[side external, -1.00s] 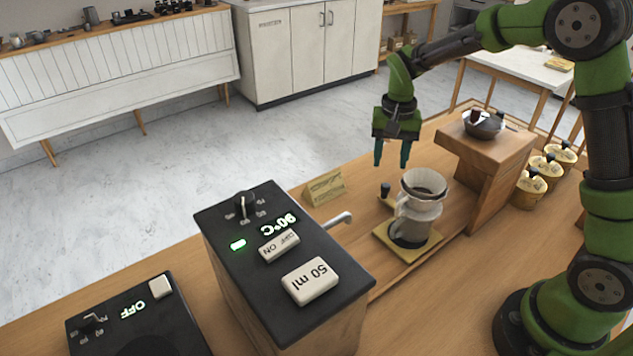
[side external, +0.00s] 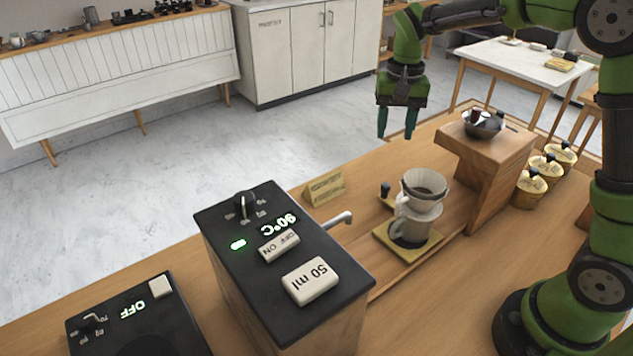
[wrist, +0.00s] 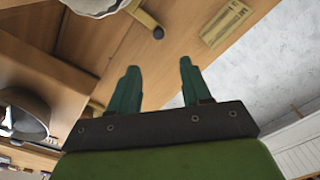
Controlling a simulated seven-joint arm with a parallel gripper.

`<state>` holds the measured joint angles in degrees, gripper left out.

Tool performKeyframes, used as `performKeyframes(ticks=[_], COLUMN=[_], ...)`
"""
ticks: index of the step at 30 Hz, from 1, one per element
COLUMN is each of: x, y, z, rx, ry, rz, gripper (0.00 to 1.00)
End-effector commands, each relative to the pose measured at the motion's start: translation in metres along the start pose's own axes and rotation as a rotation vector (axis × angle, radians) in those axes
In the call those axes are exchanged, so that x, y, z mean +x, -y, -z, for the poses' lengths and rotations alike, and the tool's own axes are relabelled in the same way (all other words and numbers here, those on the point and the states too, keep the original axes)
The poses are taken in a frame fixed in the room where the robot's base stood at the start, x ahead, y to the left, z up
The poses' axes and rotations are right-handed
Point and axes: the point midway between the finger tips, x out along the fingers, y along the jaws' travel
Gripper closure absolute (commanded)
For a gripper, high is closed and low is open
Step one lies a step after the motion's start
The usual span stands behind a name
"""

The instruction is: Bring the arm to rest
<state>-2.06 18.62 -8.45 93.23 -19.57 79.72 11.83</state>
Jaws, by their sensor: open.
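My gripper (side external: 396,122) hangs in the air with its two teal fingers apart and nothing between them. In the side view it is above and behind the coffee dripper, left of the wooden stand. In the wrist view my gripper (wrist: 158,78) points down past the cart top, fingers spread and empty.
A wooden stand (side external: 490,160) bears a dark bowl (side external: 484,124). Several yellow canisters (side external: 530,186) stand right. A water machine (side external: 290,262) is at front. A small sign (side external: 324,187) stands behind.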

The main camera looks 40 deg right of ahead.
Motion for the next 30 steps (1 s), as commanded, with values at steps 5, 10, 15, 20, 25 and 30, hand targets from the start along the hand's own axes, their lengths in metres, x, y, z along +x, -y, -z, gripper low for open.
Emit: performKeyframes(ticks=[5,10,15,20,25,30], x=[-0.009,-0.031,-0.045,-0.051,-0.057,-0.065], y=[-0.01,-0.026,-0.046,-0.063,-0.073,-0.075], z=[-0.038,-0.085,-0.133,-0.167,-0.184,-0.186], rx=[-0.115,-0.22,-0.304,-0.348,-0.358,-0.359], ry=[-0.037,-0.126,-0.243,-0.344,-0.408,-0.438], rz=[0.097,0.22,0.332,0.407,0.451,0.467], gripper=[0.52,0.52,0.52,0.52,0.52,0.52])
